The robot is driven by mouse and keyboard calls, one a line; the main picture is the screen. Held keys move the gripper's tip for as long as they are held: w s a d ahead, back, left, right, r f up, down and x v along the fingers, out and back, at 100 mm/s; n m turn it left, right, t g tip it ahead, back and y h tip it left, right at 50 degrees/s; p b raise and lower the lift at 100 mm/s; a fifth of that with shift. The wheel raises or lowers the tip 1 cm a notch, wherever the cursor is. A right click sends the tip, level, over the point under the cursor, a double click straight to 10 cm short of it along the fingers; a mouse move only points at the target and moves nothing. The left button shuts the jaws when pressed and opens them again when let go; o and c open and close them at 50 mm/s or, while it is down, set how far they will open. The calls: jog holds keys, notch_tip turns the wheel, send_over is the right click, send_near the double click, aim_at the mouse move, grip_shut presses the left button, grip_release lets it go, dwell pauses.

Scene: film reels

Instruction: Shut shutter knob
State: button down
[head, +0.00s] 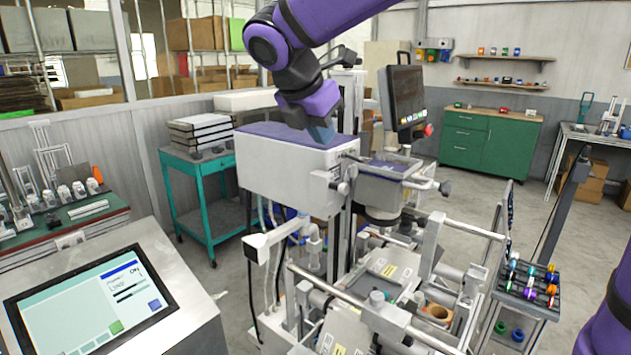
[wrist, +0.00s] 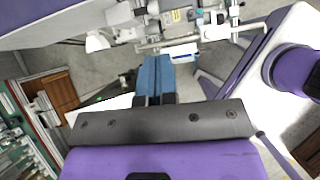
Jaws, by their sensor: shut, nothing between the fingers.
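The grey and white machine (head: 300,172) stands in the middle of the head view, with a purple top. I cannot tell which one is the shutter knob, or whether the shutter is open. My gripper (head: 322,132) hangs by the front end of the purple top, left of and above these knobs. Its blue fingers are together and empty, as the wrist view also shows (wrist: 154,75). Contact with the machine cannot be judged.
A dark monitor (head: 403,97) stands behind the head unit. Metal rails and rods (head: 440,225) reach out in front. A touch-screen console (head: 88,303) is at lower left, a teal cart (head: 200,165) behind it.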

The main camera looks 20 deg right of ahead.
send_near(342, 186)
jog(key=shift+n, duration=0.3)
jog(key=x, duration=0.7)
jog(key=shift+d+f, duration=0.15)
jog(key=shift+f, duration=0.1)
jog(key=shift+f, duration=2.05)
jog(key=shift+s, duration=0.1)
